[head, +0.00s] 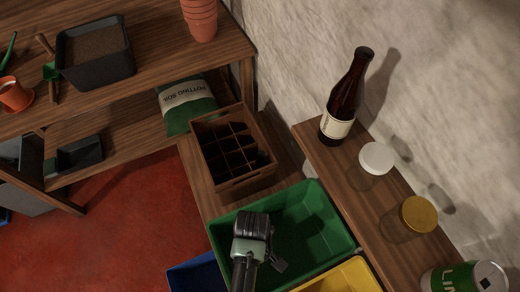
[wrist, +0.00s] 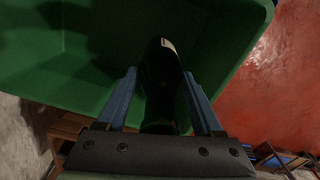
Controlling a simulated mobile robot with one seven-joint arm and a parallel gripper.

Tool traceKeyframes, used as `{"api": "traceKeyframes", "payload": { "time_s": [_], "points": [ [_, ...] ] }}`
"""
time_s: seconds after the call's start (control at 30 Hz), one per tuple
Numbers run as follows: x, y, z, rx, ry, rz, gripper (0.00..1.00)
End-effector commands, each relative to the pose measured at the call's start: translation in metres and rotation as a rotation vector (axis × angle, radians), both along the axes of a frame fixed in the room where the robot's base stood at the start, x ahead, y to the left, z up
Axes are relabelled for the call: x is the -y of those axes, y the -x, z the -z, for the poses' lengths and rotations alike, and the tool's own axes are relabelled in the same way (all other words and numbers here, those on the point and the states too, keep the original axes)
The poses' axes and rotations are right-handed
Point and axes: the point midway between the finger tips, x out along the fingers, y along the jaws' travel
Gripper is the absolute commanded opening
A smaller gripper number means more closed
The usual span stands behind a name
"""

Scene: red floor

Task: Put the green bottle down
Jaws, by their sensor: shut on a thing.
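My gripper (wrist: 159,75) is shut on a dark bottle, which I take to be the green bottle (wrist: 160,92). In the wrist view the bottle lies between the two blue fingers, with a small pale label patch at its far part. It looks almost black, so its green is hard to make out. Behind it is the inside of a green bin (wrist: 75,78). In the head view my gripper (head: 252,232) is over the left part of the green bin (head: 335,205), and it hides the bottle. I cannot tell whether the bottle touches the bin.
A brown bottle (head: 345,98), jars with white (head: 376,157) and yellow (head: 419,213) lids and a green can (head: 462,277) stand on the right shelf. A wooden divided crate (head: 232,185) is behind the bin. Blue (head: 195,275) and yellow (head: 350,277) bins adjoin it.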

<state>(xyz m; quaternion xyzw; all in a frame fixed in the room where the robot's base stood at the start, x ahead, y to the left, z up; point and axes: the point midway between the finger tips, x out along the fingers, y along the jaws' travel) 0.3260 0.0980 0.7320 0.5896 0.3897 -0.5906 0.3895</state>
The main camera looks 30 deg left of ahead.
Motion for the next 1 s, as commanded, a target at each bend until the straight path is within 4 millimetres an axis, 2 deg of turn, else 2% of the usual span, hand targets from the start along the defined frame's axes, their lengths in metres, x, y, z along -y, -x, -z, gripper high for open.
{"api": "traceKeyframes", "payload": {
  "time_s": [0.1, 0.23, 0.4, 0.5, 0.9, 0.93, 1.0],
  "points": [
    [0.000, -0.001, 0.018, 0.000, 0.000, 0.000, 0.00],
    [-0.001, -0.001, 0.029, 0.001, -0.001, 0.000, 0.00],
    [-0.001, -0.001, 0.055, 0.000, 0.000, -0.001, 0.00],
    [-0.001, -0.001, 0.064, 0.003, -0.001, -0.001, 0.00],
    [-0.001, -0.001, 0.069, 0.003, -0.001, 0.000, 0.00],
    [0.000, -0.001, 0.069, 0.001, -0.001, 0.000, 0.72],
    [0.000, 0.000, 0.068, 0.001, -0.001, 0.000, 0.84]
  ]
}}
